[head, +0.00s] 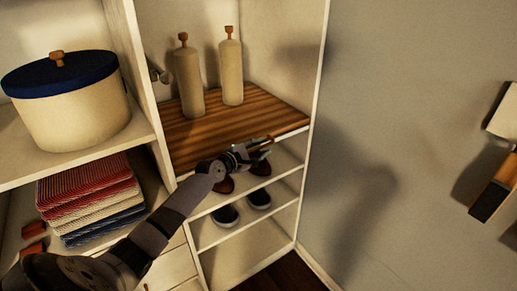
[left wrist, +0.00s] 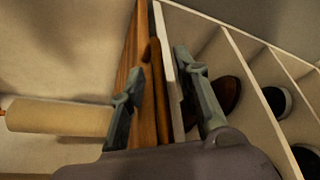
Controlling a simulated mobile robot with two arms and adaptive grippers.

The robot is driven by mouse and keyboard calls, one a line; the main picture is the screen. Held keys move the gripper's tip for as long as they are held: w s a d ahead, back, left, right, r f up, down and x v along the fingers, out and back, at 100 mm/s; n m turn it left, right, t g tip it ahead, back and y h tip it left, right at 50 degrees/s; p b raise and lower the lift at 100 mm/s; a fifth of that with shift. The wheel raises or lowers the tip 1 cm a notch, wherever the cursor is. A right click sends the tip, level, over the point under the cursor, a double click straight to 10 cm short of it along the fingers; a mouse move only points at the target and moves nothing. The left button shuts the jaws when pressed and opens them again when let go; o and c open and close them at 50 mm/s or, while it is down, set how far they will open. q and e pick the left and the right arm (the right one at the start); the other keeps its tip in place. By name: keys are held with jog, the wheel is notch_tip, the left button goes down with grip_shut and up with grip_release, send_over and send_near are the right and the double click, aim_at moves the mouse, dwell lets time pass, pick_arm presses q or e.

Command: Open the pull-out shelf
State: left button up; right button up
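The pull-out shelf (head: 215,128) is a striped wooden board with a pale front edge, set in the white cabinet, and it appears nearly level with the cabinet front. My left gripper (head: 262,150) is at its front edge, near the right end. In the left wrist view, the fingers (left wrist: 163,95) are spread apart. The shelf's wooden edge (left wrist: 135,55) and a rounded wooden bar (left wrist: 158,85) lie between or just beyond them. I cannot tell whether they touch. My right gripper is not in view.
Two cream bottles (head: 189,80) (head: 231,72) with brown tops stand on the shelf. Dark shoes (head: 226,215) sit on shelves below. A lidded round box (head: 70,108) and folded cloths (head: 92,195) are at left. A plain wall (head: 410,110) is at right.

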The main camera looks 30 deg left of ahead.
pick_arm(q)
grip_shut()
dwell(0.7)
